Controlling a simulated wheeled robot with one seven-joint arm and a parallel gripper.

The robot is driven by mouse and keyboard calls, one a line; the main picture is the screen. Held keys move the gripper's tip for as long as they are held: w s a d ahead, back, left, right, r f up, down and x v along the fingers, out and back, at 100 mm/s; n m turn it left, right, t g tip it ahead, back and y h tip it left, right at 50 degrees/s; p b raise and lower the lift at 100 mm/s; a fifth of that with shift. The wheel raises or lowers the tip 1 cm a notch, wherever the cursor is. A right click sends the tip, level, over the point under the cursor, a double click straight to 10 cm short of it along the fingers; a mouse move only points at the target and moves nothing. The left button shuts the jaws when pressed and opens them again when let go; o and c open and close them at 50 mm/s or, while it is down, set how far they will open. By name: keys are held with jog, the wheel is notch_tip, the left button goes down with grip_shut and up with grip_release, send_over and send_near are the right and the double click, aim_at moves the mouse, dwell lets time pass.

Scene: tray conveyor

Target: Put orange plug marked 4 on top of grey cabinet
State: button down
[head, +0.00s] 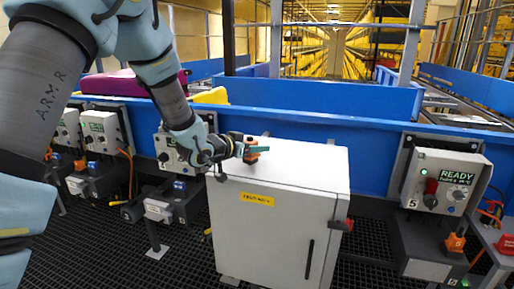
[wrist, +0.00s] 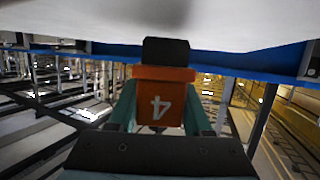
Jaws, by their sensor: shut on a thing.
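The orange plug marked 4 (wrist: 162,98) is between the fingers of my gripper (wrist: 160,120), which is shut on it. In the wrist view the 4 appears upside down, and a black end of the plug points away from my gripper. In the head view the orange plug (head: 251,150) is at the left part of the grey cabinet's top. My gripper (head: 252,154) is just above or at that surface; I cannot tell whether the plug touches it. The grey cabinet (head: 270,227) stands upright with a flat, light top and a yellow label.
A blue conveyor wall (head: 375,165) runs behind the cabinet. A control box marked 5 with a READY display (head: 443,181) stands at the right, with another orange plug (head: 455,243) below it. More control boxes (head: 101,131) stand at the left. The cabinet top's right part looks clear.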

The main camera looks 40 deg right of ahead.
jog(key=shift+f, duration=0.45)
jog(key=shift+f, duration=0.1)
jog(key=shift+c, duration=1.6)
grip_release()
jog(key=shift+f, duration=0.1)
jog(key=shift+r, duration=0.25)
jog(key=shift+a, duration=0.3)
jog(key=b+v, duration=0.3)
jog(key=v, duration=0.8)
jog(key=shift+a+r, duration=0.1)
jog(key=shift+a, duration=0.05)
